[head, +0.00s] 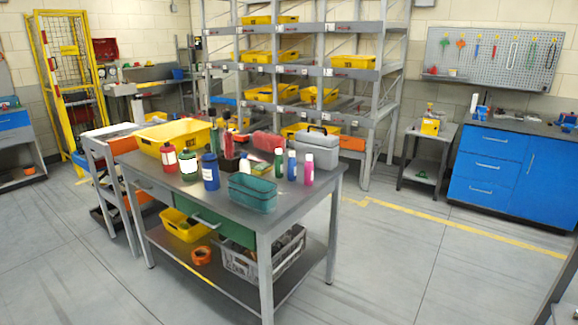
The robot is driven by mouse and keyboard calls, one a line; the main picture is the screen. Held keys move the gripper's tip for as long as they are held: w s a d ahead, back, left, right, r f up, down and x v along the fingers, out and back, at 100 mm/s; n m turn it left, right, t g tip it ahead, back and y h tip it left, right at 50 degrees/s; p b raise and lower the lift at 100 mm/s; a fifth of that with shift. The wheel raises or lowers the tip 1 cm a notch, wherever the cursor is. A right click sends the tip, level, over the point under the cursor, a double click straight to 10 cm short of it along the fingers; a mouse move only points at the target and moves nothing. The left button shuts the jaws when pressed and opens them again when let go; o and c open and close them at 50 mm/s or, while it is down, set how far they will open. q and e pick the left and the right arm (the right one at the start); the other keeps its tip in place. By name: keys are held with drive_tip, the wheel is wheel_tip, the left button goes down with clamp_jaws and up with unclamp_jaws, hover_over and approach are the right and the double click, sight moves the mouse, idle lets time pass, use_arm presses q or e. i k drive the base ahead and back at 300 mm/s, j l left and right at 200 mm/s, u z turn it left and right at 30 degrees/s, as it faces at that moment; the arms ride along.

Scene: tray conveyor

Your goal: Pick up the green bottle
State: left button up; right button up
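A squat dark green bottle (188,177) with a white label stands upright on the grey workbench (330,183), between a red bottle (169,160) and a blue bottle (210,178). A second, slimmer green bottle (278,164) stands upright further right, close to a slim blue-and-white bottle (291,166). Both green bottles are mostly unobstructed. Neither of my grippers shows in the head view.
The workbench also holds a yellow bin (170,132), a teal basket (252,193), a pink bottle (309,171) and a grey toolbox (314,149). A shelf rack (396,60) with yellow bins stands behind. The floor in front and to the right is open.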

sight(279, 160)
drive_tip(key=i+j+z, duration=0.25)
drive_tip(key=j+z, duration=0.15)
drive_tip(key=i+j+z, duration=0.25)
drive_tip(key=j+z, duration=0.2)
